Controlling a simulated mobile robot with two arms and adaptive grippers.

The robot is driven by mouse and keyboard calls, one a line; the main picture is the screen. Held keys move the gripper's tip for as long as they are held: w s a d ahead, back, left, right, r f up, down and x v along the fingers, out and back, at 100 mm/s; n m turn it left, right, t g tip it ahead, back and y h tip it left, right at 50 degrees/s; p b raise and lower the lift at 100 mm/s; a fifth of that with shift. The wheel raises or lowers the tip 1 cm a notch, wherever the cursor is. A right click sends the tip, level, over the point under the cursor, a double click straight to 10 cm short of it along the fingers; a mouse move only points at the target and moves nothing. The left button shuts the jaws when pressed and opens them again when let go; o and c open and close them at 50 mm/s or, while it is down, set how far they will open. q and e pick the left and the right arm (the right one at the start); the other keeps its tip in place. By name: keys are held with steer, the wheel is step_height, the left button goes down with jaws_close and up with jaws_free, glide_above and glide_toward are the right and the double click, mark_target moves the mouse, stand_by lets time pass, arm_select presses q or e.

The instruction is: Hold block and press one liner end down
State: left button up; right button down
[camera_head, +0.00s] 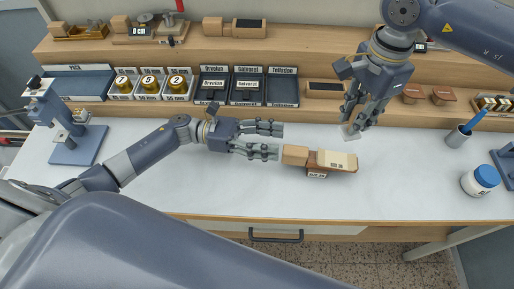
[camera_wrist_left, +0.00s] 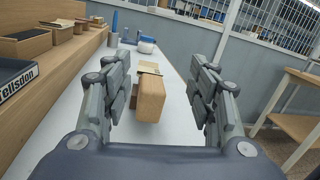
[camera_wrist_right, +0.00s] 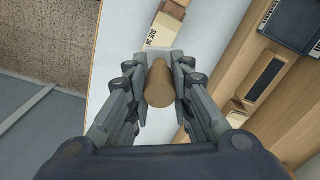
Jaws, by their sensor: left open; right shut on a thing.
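A wooden block (camera_head: 296,156) lies on the white worktop. A cream liner (camera_head: 337,160) lies on a brown piece joined to its right side, with a small label on the front. My left gripper (camera_head: 278,141) is open just left of the block. In the left wrist view the block (camera_wrist_left: 150,98) shows ahead between the spread fingers, with no contact visible. My right gripper (camera_head: 356,114) is shut on a tool with a round wooden handle (camera_wrist_right: 160,85). The tool's pale flat end (camera_head: 350,132) shows below the fingers, above and behind the liner.
A blue-grey press (camera_head: 70,130) stands at left. A white jar with a blue lid (camera_head: 481,180) and a pen cup (camera_head: 459,136) stand at right. The worktop around the block is clear.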

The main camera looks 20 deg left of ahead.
arm_select(q)
steer(key=m+t+y, duration=0.1)
glide_toward(303, 156)
arm_select(e)
steer(key=shift+s+r, duration=0.1)
arm_select(q)
steer(key=w+d, duration=0.1)
steer(key=d, duration=0.2)
steer(key=w+d+f, duration=0.1)
steer(key=d, duration=0.2)
steer(key=w+d+f, duration=0.1)
steer(key=d, duration=0.3)
steer(key=shift+w, duration=0.25)
steer(key=shift+a, duration=0.1)
jaws_close()
arm_select(e)
steer(key=shift+a+f+m+y, duration=0.5)
steer(key=shift+a+f+m, duration=0.5)
steer(key=shift+f+m, duration=1.35)
glide_above(327, 158)
steer(key=shift+n, duration=0.25)
steer(key=shift+f, duration=2.85)
